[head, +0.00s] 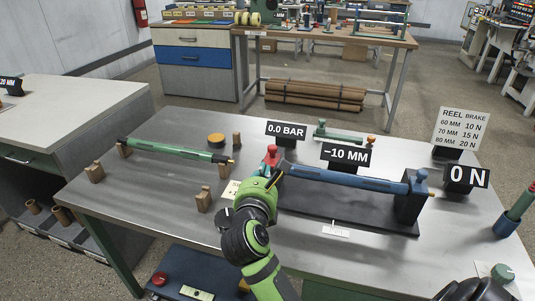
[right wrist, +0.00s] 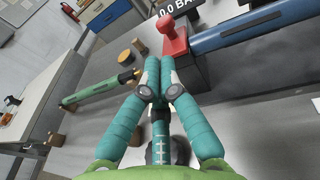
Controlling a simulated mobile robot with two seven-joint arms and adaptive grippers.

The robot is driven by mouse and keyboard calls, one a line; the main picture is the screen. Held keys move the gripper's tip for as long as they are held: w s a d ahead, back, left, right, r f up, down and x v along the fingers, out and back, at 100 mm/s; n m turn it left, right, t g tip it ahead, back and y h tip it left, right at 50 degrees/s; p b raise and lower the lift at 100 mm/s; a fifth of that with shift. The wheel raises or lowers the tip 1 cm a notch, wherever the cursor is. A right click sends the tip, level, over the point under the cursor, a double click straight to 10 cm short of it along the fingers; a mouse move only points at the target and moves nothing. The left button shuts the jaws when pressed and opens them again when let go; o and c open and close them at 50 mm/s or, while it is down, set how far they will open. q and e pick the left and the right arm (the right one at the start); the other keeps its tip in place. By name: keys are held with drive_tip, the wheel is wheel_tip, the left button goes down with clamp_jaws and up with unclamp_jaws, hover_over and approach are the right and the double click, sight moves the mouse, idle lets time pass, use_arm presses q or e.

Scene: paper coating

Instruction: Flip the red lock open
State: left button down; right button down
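The red lock (head: 270,156) is a small red knobbed piece on the dark block at the left end of the blue roller (head: 345,180). It also shows in the right wrist view (right wrist: 174,36), upright on its block. My right gripper (head: 272,184) is just in front of that block in the head view. In the right wrist view my right gripper (right wrist: 159,60) has its teal fingers together, with nothing seen between the tips. The lock is just beyond the tips, slightly right; I cannot tell whether they touch. My left gripper is not in view.
A green roller (head: 175,150) lies on wooden supports at the left. Signs reading "-10 MM" (head: 346,155), "0.0 BAR" (head: 286,131) and "0 N" (head: 467,176) stand around.

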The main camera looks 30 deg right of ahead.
sight(269, 150)
drive_tip(key=x, duration=0.8)
drive_tip(key=shift+p, duration=0.35)
drive_tip(key=shift+a, duration=0.1)
